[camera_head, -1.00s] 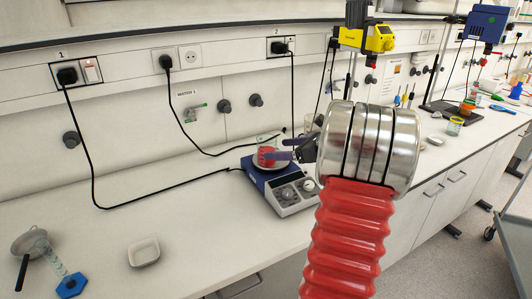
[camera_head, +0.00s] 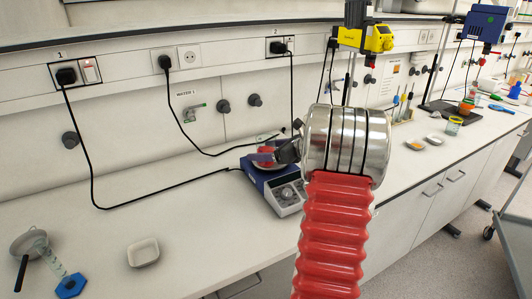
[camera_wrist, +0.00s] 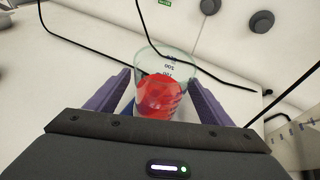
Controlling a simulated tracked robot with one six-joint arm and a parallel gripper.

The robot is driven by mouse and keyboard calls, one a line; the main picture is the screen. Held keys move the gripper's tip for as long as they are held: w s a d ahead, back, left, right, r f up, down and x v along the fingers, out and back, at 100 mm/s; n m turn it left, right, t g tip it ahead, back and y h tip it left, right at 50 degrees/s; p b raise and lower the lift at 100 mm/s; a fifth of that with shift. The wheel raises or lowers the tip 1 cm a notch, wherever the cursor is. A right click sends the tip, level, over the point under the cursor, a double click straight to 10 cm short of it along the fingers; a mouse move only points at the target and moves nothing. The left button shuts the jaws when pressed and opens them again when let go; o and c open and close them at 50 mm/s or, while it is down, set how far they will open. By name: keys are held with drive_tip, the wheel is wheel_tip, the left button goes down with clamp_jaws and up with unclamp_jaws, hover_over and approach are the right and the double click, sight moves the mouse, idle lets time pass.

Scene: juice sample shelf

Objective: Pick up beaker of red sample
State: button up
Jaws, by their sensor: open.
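The beaker of red sample (camera_wrist: 160,95) is clear glass with volume marks and red contents in its lower part. In the wrist view it stands between the two purple fingers of my gripper (camera_wrist: 158,92), which are apart on either side of it. In the head view the red sample (camera_head: 268,158) shows on the blue and white hotplate (camera_head: 281,188), partly hidden by my gripper (camera_head: 270,157). I cannot tell whether either finger touches the glass.
A white dish (camera_head: 143,252) lies on the bench (camera_head: 200,235) at the front left, with a blue-based glass cylinder (camera_head: 66,276) farther left. Black cables hang along the back wall. A yellow stirrer (camera_head: 367,38) stands behind my arm.

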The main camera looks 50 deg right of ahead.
sight(258, 150)
drive_tip(key=shift+x, duration=1.6)
drive_tip(key=shift+c, duration=0.2)
drive_tip(key=c, duration=1.3)
drive_tip(key=shift+r, duration=0.3)
drive_tip(key=shift+r, duration=4.75)
